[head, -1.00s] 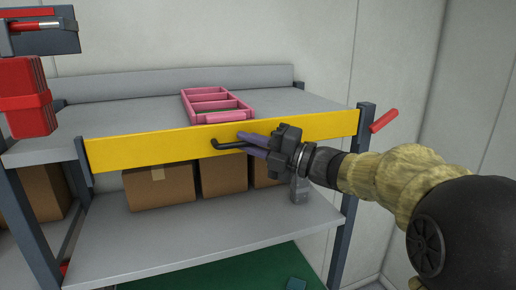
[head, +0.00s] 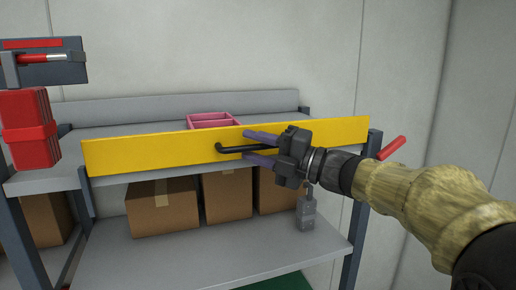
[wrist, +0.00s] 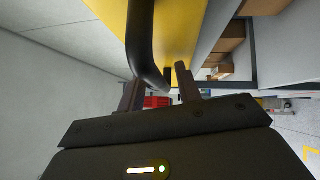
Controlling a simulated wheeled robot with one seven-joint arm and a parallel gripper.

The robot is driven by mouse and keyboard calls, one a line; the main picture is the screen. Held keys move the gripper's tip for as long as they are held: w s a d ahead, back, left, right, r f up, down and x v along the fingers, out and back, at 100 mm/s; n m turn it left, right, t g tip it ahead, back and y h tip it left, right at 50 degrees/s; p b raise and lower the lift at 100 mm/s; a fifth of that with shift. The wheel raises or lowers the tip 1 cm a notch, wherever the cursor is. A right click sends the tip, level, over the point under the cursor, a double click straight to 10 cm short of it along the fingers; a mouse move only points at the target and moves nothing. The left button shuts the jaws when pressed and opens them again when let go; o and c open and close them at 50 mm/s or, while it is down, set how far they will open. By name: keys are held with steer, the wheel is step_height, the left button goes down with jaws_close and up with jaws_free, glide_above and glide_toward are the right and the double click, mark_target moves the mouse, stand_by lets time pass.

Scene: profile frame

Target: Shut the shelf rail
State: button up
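The shelf rail (head: 165,150) is a long yellow bar across the front of the upper shelf. Its right end stands a little above the top of the dark post (head: 372,140). A bent black handle (head: 230,149) sticks out from its face; it also shows in the wrist view (wrist: 146,45). My gripper (head: 254,147) is at the handle, with one purple finger above it and one below. In the wrist view my gripper (wrist: 158,85) has its fingers apart, with the handle between them and a gap beside the right finger. Contact with the left finger is unclear.
A pink divided tray (head: 215,119) sits on the upper shelf behind the rail, its front hidden. Cardboard boxes (head: 163,207) stand on the lower shelf (head: 185,262). A red grip (head: 391,147) juts out by the right post. A red block (head: 28,125) is at the left.

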steer(key=shift+d+f, duration=0.15)
steer(key=shift+d, duration=0.05)
steer(key=b+v, duration=0.8)
steer(key=v, duration=0.9)
